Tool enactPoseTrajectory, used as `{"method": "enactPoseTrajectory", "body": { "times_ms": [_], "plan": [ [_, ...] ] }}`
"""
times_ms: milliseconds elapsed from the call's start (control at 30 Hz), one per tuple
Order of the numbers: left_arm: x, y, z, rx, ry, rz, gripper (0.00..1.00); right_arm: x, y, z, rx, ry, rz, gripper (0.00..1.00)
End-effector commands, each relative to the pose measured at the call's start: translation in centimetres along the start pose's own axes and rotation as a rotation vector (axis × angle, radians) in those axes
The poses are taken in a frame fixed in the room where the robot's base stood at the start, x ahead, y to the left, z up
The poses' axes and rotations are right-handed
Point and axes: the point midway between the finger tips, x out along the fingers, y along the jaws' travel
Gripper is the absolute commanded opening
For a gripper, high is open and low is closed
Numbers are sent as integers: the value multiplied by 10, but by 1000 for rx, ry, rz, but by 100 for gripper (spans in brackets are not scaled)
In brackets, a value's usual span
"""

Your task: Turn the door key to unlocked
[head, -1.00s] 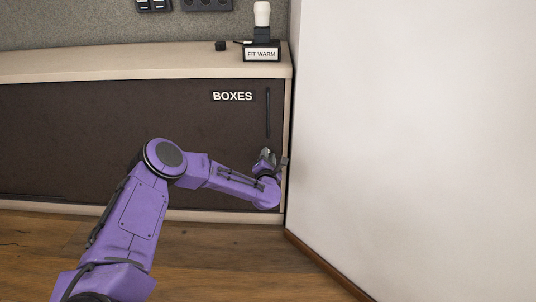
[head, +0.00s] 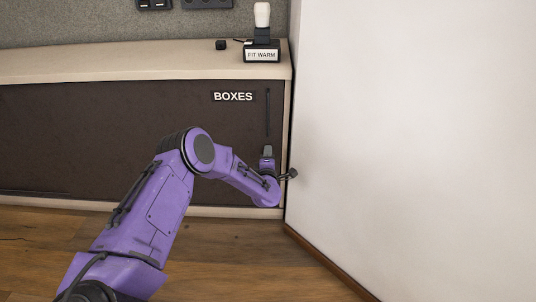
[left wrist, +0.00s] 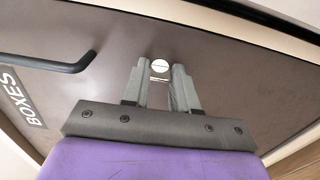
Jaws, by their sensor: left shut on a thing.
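The brown cabinet door (head: 120,135) is closed, with a "BOXES" label (head: 233,97) and a dark bar handle (head: 268,112). My left gripper (head: 267,151) is at the door, below the handle and near its right edge. In the left wrist view a pale round lock face (left wrist: 160,65) shows on the door, between and just past the fingertips. A small light piece, the key (left wrist: 158,78), shows between the fingers, and the left gripper (left wrist: 159,82) is shut on it. The fingers hide most of the key, so its angle is hard to read. My right gripper is not in view.
A white wall or panel (head: 420,140) stands close on the right of the cabinet. On the cabinet top (head: 120,65) are a "FIT WARM" sign (head: 262,55) with a white-topped object and a small black block (head: 221,45). The wooden floor (head: 240,260) in front is clear.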

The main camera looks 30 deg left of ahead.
Motion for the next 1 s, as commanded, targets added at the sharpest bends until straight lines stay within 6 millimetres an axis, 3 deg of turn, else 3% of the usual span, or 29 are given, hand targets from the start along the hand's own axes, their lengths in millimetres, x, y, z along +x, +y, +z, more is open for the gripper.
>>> {"method": "enactPoseTrajectory", "body": {
  "times_ms": [633, 667, 700, 1000],
  "plan": [
    [0, -1, 0, 46, 1, -1, 0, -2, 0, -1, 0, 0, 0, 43],
    [0, -1, 0, 46, 1, -1, 37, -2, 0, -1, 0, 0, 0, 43],
    [0, -1, 0, 46, 1, -1, 50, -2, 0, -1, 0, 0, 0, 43],
    [-1, 0, 0, 45, 0, -1, 53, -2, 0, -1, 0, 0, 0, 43]
  ]
}}
